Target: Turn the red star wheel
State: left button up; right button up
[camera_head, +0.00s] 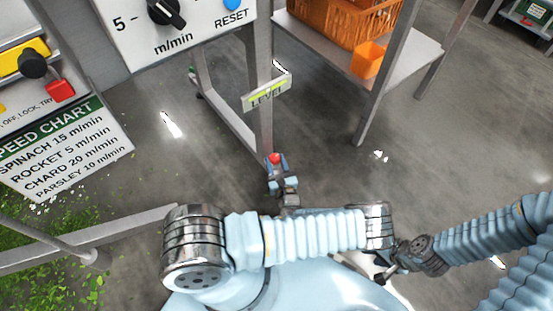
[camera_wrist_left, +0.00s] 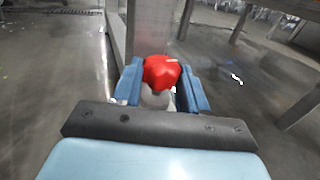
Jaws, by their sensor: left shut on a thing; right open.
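The red star wheel (camera_head: 274,158) sits low at the foot of a grey metal post, beyond my arm. In the left wrist view the red star wheel (camera_wrist_left: 161,72) is a lobed red knob between the two blue fingers, with a pale stem below it. My left gripper (camera_head: 278,166) is shut on the wheel; its fingers also show in the left wrist view (camera_wrist_left: 160,88), one on each side. My right gripper (camera_head: 386,273) is small and partly hidden at the end of the right arm, away from the wheel, and holds nothing that I can see.
A "LEVEL" plate (camera_head: 266,94) is fixed on the post above the wheel. A control panel (camera_head: 175,25) hangs at the upper left, with a speed chart (camera_head: 62,150) beside it. An orange crate (camera_head: 340,20) stands on a shelf. Grey floor lies open around the post.

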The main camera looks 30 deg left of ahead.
pick_arm(q)
jog(key=shift+s+m+t+h, duration=0.1)
jog(key=shift+m+t+h, duration=0.2)
jog(key=shift+h, duration=0.1)
pick_arm(e)
jog(key=shift+r, duration=0.35)
pick_arm(q)
jog(key=o, duration=1.1)
jog(key=shift+c, duration=0.2)
